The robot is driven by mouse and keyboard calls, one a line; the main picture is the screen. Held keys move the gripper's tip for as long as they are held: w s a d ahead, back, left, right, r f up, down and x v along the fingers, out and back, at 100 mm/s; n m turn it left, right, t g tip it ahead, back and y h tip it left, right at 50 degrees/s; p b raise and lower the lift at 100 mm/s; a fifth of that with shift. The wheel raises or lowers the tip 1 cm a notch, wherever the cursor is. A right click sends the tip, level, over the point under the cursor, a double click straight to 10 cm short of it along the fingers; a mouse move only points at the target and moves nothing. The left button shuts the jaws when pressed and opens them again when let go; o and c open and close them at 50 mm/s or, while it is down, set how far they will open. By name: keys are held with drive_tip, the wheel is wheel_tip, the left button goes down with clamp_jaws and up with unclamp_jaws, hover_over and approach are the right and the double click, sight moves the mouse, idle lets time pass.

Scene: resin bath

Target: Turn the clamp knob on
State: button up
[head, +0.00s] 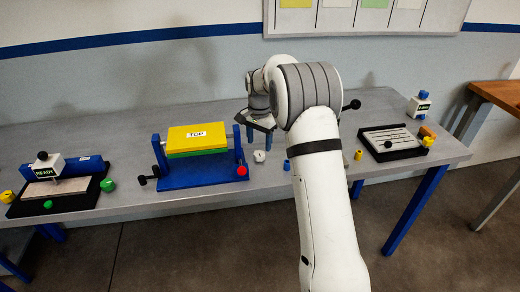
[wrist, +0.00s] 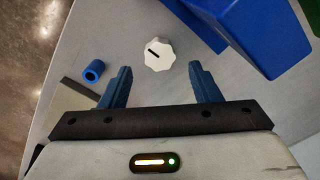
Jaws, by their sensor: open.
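A white scalloped knob (wrist: 158,53) with a dark pointer line lies ahead of my gripper in the wrist view. I take it as the clamp knob; no label on it is readable. Its line slants from upper left to lower right. In the head view the white knob (head: 259,156) sits on the grey bench, right of the blue stand. My gripper (wrist: 160,67) is open, with its two blue fingers apart and nothing between them. The knob is just beyond the fingertips, roughly centred; contact is not visible. In the head view my gripper (head: 262,124) is partly hidden by my arm.
The blue stand (head: 190,178) carries a yellow and green block (head: 197,137) marked TOP and has a red knob (head: 242,171). A small blue cylinder (wrist: 94,70) is left of my fingers. A READY fixture (head: 60,185) stands left, a black tray (head: 393,142) right.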

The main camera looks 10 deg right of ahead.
sight(260, 154)
drive_tip(key=shift+r, duration=1.55)
drive_tip(key=shift+s+r, duration=0.15)
drive_tip(key=shift+r, duration=0.05)
drive_tip(key=s+r+n+t, duration=0.15)
drive_tip(key=s+r, duration=0.35)
drive_tip(key=s, duration=0.5)
drive_tip(key=s+r+n, duration=0.3)
drive_tip(key=s+r, duration=0.1)
drive_tip(key=s, duration=0.5)
drive_tip(key=s+f+n, duration=0.1)
drive_tip(key=s+n, duration=0.1)
drive_tip(key=s, duration=0.7)
drive_tip(key=s+f+n+t, duration=0.1)
drive_tip(key=s+f+n, duration=0.1)
drive_tip(key=s, duration=0.7)
drive_tip(key=shift+s+d+n, duration=0.35)
drive_tip(key=shift+s, duration=0.05)
